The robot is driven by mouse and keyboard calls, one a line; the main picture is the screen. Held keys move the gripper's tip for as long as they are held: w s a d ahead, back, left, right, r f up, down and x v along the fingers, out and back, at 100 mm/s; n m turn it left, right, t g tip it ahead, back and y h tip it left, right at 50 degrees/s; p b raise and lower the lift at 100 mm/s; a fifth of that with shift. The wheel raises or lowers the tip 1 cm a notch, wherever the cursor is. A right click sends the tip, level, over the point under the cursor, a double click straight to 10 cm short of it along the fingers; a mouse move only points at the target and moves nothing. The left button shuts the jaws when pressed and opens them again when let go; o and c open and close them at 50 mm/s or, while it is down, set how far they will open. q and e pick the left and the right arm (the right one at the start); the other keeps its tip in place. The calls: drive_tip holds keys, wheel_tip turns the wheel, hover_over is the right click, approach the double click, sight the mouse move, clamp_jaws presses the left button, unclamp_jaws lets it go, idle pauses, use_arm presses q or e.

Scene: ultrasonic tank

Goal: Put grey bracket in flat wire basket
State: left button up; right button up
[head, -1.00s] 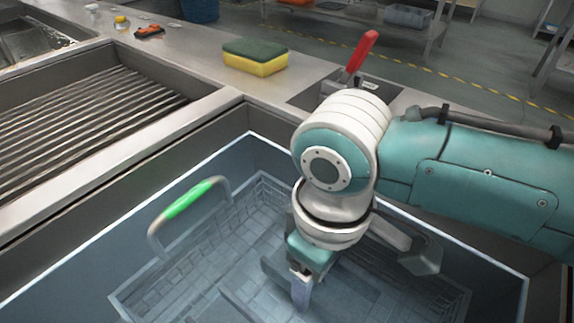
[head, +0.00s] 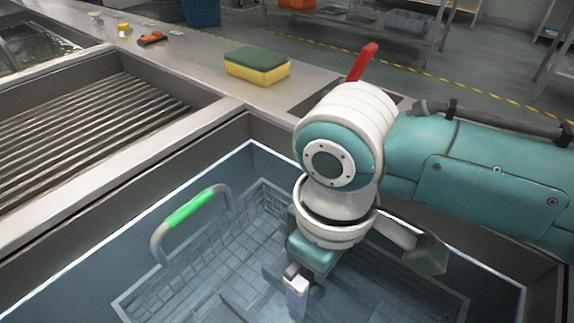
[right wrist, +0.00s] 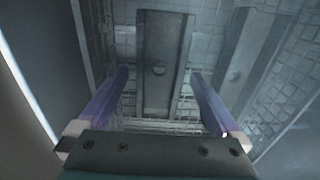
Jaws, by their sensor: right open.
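A wire basket (head: 150,300) with a green-gripped handle (head: 188,208) sits inside the tank. My right gripper (head: 297,303) points down into the tank, over the basket. In the right wrist view my right gripper (right wrist: 160,76) is open, its two purple fingers apart. A grey bracket (right wrist: 165,40) with a round hole lies on the mesh, showing between and beyond the fingers. A second similar grey piece (right wrist: 250,55) lies to its right. I cannot tell how far the fingertips are above them. In the head view these pieces are dim and partly hidden by my arm. My left gripper is out of view.
The tank's rim (head: 290,165) surrounds the basket. A yellow and green sponge (head: 257,68) lies on the steel counter behind. A red lever (head: 363,60) stands behind my right arm. A ribbed drainboard (head: 90,125) is at left.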

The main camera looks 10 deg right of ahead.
sight(317, 291)
wheel_tip(317, 291, up, 10)
drive_tip(key=p, duration=0.3)
drive_tip(key=shift+r, duration=0.2)
drive_tip(key=shift+r+p, duration=0.1)
drive_tip(key=shift+p, duration=0.3)
